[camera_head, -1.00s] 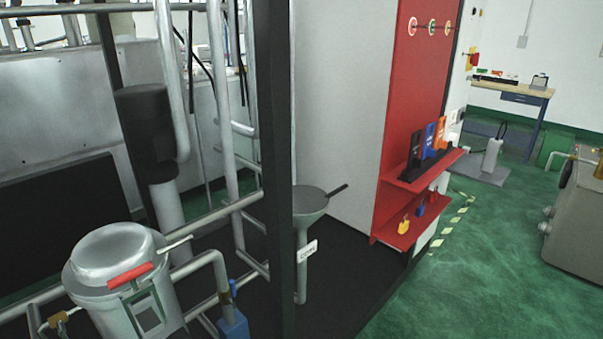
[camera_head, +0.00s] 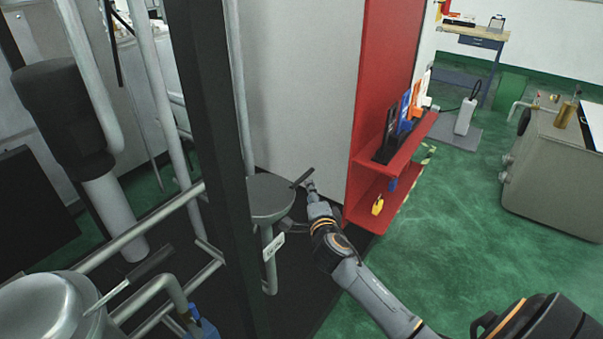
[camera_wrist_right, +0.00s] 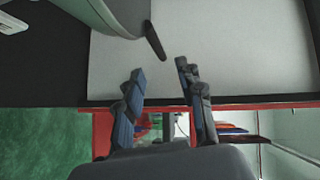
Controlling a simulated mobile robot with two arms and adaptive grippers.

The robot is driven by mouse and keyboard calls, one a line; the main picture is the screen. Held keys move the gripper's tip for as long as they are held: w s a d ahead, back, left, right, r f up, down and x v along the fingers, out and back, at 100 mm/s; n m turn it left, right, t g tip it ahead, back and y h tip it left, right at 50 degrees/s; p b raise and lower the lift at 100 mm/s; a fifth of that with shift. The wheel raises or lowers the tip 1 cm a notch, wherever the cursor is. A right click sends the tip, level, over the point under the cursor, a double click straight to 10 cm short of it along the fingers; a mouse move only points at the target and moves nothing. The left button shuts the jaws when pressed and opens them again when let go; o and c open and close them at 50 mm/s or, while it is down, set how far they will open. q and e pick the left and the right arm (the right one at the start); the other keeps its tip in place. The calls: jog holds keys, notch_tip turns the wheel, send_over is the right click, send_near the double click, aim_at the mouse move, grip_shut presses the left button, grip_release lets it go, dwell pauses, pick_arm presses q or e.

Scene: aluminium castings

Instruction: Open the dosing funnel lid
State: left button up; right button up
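The grey dosing funnel (camera_head: 268,205) stands beside the dark post. Its flat lid (camera_head: 270,188) lies over the top, and a dark lid handle (camera_head: 302,177) sticks out to the right. My right gripper (camera_head: 309,187) is close to the handle's outer end. In the right wrist view the funnel (camera_wrist_right: 110,14) is at the top, with the dark handle (camera_wrist_right: 155,40) pointing toward the gap between the fingers of my right gripper (camera_wrist_right: 160,72). The fingers are apart and empty, and the handle tip is just beyond them. My left gripper is not in view.
A dark vertical post (camera_head: 215,150) stands just left of the funnel. A red panel with shelves (camera_head: 400,160) holding padlocks is close to the right of my arm. A metal vessel (camera_head: 40,310) and pipes are at lower left. Green floor (camera_head: 460,230) is open at right.

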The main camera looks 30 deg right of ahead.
aim_at(305, 174)
jog(key=x, duration=0.4)
jog(key=p+x, duration=0.1)
jog(key=x, duration=0.4)
jog(key=shift+w+d+f, duration=0.2)
jog(key=shift+w+d, duration=0.05)
jog(key=shift+w, duration=0.35)
jog(key=shift+w+d, duration=0.1)
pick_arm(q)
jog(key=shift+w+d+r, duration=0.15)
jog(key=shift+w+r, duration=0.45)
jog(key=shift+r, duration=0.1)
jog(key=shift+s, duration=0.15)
pick_arm(e)
grip_shut()
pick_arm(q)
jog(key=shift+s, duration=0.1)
